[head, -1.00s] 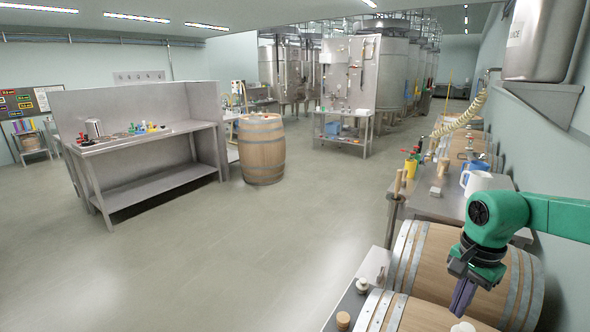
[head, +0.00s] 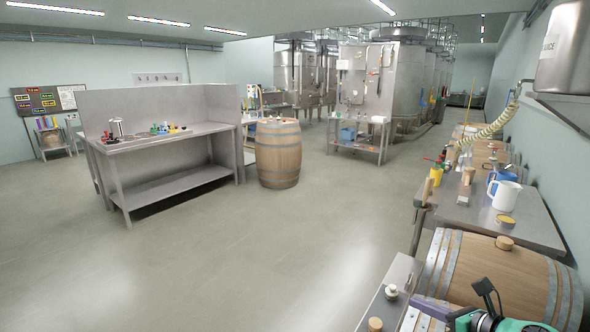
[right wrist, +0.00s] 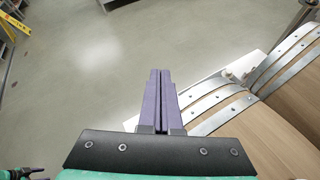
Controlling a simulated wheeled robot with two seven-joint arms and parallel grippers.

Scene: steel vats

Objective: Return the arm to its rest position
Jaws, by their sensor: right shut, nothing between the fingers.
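My right gripper (head: 418,302) is low at the bottom right of the head view, in front of the lying barrels, with its green arm cut off by the bottom edge. In the right wrist view its two purple fingers (right wrist: 160,75) lie together, shut with nothing between them. They point out over the grey floor, with the barrels to their right.
A lying barrel (head: 490,272) with a wooden bung (head: 505,242) is close to my right arm. Behind it, a steel bench (head: 535,228) holds a white jug (head: 507,196). An upright barrel (head: 278,155) stands mid-room. The floor (head: 250,260) ahead is clear.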

